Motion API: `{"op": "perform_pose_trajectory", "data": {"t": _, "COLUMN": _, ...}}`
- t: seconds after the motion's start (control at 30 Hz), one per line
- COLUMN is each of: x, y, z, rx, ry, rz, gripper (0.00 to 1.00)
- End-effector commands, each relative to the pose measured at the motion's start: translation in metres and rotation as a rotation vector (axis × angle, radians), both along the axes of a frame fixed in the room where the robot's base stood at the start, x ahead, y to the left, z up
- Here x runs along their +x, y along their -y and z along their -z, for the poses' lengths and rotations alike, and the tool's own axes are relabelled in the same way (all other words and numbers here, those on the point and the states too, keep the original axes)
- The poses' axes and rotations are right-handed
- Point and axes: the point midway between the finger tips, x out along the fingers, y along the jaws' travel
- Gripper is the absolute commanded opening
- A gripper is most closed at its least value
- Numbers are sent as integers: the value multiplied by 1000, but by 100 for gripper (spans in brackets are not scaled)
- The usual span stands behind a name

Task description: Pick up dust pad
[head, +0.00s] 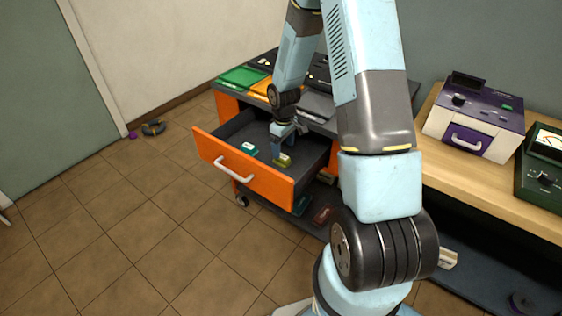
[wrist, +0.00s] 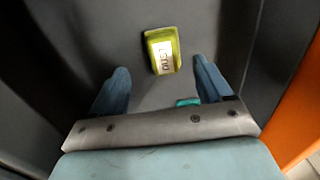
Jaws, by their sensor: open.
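The dust pad (wrist: 162,50) is a small yellow-green block with a white label reading DUST. It lies on the dark floor of the open orange drawer (head: 237,167). The dust pad also shows in the head view (head: 284,160), just below my gripper (head: 282,148), which partly covers it. In the wrist view my gripper (wrist: 160,66) is open, with its blue fingers apart. No contact is visible, and the exact height gap is unclear.
A teal block with a white label (head: 249,149) lies left of the pad in the drawer. The drawer walls surround my gripper closely. Green (head: 241,77) and orange (head: 262,87) trays sit on the cart top. A purple box (head: 474,122) stands on the bench at right.

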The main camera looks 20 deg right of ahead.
Motion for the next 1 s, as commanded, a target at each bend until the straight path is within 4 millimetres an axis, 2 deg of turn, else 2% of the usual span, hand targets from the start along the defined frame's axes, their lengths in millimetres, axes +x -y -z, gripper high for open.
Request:
{"op": "perform_pose_trajectory", "data": {"t": 0.17, "x": -2, "y": -1, "z": 10, "rx": 0, "ry": -3, "rz": 0, "gripper": 79}}
{"op": "perform_pose_trajectory", "data": {"t": 0.5, "x": -4, "y": -5, "z": 49, "rx": 0, "ry": -1, "rz": 0, "gripper": 79}}
{"op": "perform_pose_trajectory", "data": {"t": 0.83, "x": -4, "y": -5, "z": 54, "rx": -1, "ry": -1, "rz": 0, "gripper": 79}}
{"op": "perform_pose_trajectory", "data": {"t": 1.0, "x": -4, "y": -5, "z": 54, "rx": -1, "ry": -1, "rz": 0, "gripper": 63}}
